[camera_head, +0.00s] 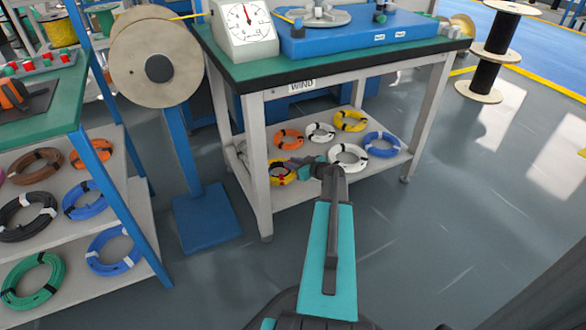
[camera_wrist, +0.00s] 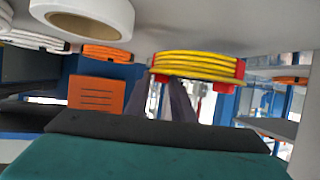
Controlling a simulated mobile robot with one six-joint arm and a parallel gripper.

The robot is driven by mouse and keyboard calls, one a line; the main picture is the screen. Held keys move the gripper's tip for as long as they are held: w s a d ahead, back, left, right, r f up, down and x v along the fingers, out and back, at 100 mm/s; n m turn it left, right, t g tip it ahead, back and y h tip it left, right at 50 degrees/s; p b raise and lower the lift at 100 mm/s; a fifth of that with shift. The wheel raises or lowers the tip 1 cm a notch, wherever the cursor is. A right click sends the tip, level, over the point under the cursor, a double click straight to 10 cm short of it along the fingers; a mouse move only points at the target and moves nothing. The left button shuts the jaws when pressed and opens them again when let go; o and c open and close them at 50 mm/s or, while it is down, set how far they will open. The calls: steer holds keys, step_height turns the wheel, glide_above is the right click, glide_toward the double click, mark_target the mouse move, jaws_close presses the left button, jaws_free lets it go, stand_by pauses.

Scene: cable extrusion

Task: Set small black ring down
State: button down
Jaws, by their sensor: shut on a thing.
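My gripper (camera_head: 295,163) reaches in over the front left of the lower shelf (camera_head: 335,185) of the bench marked WIND. In the wrist view my gripper (camera_wrist: 171,98) has its dark fingers at a yellow cable ring (camera_wrist: 195,65) with red ties, and is shut on it. The same yellow ring (camera_head: 281,178) shows in the head view, partly behind the gripper, at shelf level. I cannot tell whether it touches the shelf. I see no small black ring at the gripper. A black ring (camera_head: 27,217) lies on the rack at the left.
Orange (camera_head: 289,139), white (camera_head: 347,157), blue (camera_head: 381,145) and another yellow ring (camera_head: 350,121) lie close by on the shelf. The bench's front left leg (camera_head: 257,165) stands beside my gripper. The bench top overhangs the shelf. Floor in front is clear.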

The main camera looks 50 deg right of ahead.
steer(key=shift+f+b, duration=0.3)
steer(key=shift+f, duration=0.75)
steer(key=shift+f, duration=0.1)
steer(key=c, duration=1.5)
jaws_free()
steer(key=shift+s+r, duration=0.1)
steer(key=shift+r, duration=0.1)
steer(key=p+v, duration=0.3)
steer(key=v, duration=0.8)
steer(key=shift+s+a+r, duration=0.1)
steer(key=shift+s, duration=0.25)
